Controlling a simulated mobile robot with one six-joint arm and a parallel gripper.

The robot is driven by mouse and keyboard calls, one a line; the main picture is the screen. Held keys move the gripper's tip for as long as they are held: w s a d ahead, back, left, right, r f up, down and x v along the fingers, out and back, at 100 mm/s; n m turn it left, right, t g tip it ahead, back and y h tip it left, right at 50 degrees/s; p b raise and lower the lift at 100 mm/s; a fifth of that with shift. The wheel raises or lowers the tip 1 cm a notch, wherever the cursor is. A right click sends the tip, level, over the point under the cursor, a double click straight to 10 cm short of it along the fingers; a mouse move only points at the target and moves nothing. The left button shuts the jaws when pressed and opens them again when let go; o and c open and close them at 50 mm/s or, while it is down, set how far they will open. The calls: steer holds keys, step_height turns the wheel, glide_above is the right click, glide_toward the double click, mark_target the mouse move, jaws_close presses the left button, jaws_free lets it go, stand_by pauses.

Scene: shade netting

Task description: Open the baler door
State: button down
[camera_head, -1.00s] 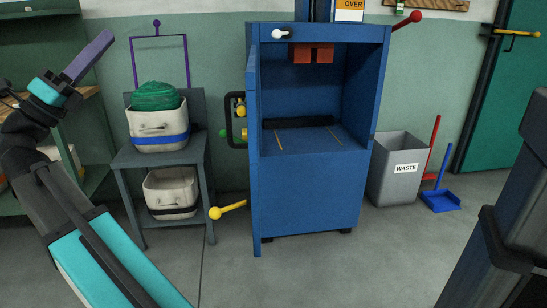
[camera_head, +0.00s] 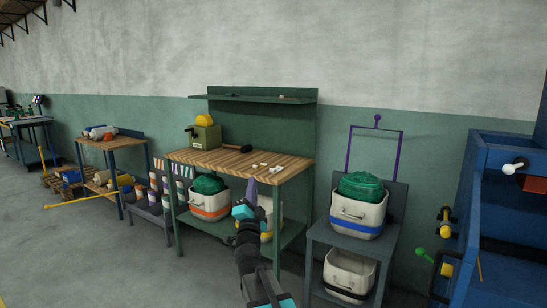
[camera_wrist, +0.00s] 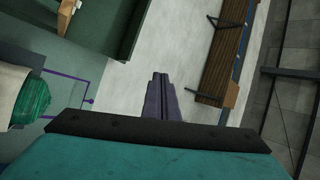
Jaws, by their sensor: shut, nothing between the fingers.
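The blue baler (camera_head: 505,205) stands at the right edge of the head view, cut off by the frame. Its front shows an open cavity, and a tall blue door panel (camera_head: 463,215) stands out from its left side, seen nearly edge-on, so the door looks swung open. A white-knobbed lever (camera_head: 515,166) is at the top. My gripper (camera_head: 249,194), with purple fingers, is shut and empty in front of the workbench, well left of the baler and apart from it. In the wrist view its fingers (camera_wrist: 159,92) are together. The baler does not show there.
A grey stand (camera_head: 322,236) with two white bins, the upper one holding green netting (camera_head: 362,185), stands between my gripper and the baler. A green workbench (camera_head: 240,160) is behind my gripper. Open concrete floor (camera_head: 90,245) lies at the left.

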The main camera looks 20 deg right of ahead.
steer(key=w+a+f+n+g+y+p, duration=0.15)
steer(key=a+f+n+y+p, duration=0.25)
steer(key=f, duration=0.5)
steer(key=w+a+f+n+g+y+p, duration=0.1)
steer(key=a+f+n+g+y+p, duration=0.3)
steer(key=f, duration=0.4)
steer(key=s+a+f+n+g+y+p, duration=0.4)
steer(key=s+f+g+p, duration=0.45)
steer(key=f, duration=0.85)
steer(key=s+a+f+n+g+h+p, duration=0.1)
steer(key=s+a+f+g+p, duration=0.25)
steer(key=s, duration=0.85)
steer(key=s+f+n+g+p, duration=0.2)
steer(key=s+f+p, duration=0.35)
steer(key=s, duration=0.65)
steer(key=s+d+r+n+g+h+p, duration=0.1)
steer(key=s+g+p, duration=0.6)
steer(key=s, duration=1.6)
steer(key=shift+s+d+r+n, duration=0.2)
steer(key=shift+d+r+n, duration=0.3)
steer(key=shift+r, duration=0.4)
steer(key=shift+s+g, duration=0.1)
steer(key=shift+g, duration=0.15)
